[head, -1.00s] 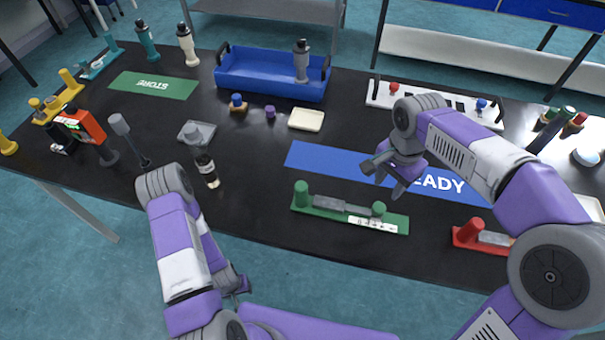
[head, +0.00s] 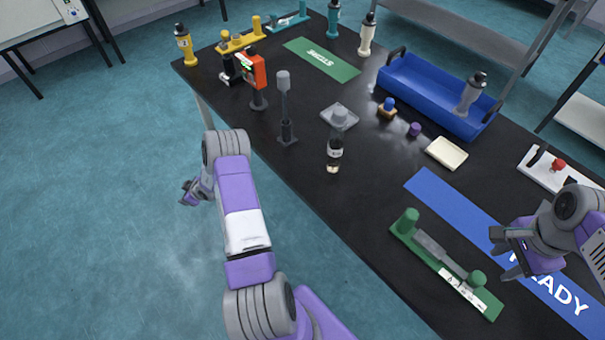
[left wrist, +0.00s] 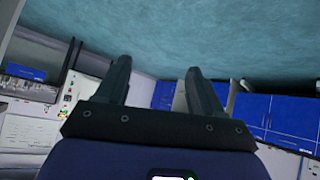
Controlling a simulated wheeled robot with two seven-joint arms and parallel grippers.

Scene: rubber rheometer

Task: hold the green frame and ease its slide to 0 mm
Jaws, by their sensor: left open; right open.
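The green frame (head: 408,240) lies on the black table in the head view, close to the table's front edge. It has a green post at its far left end and a green knob (head: 476,279) toward its right end. A grey slide bar (head: 436,248) lies between them. A white scale label (head: 464,289) is on its right part. My right gripper (head: 508,255) is open and empty, above the blue strip to the right of the frame. My left gripper (head: 189,193) is off the table at the left, over the floor. In the left wrist view its two fingers (left wrist: 158,88) are apart with nothing between them.
A blue READY strip (head: 440,196) lies behind the frame. A dark bottle (head: 334,155), a cream tray (head: 446,153), a purple piece (head: 415,129) and a blue bin (head: 425,98) stand farther back. A grey post (head: 285,110) stands near the left edge. Table around the frame's left side is clear.

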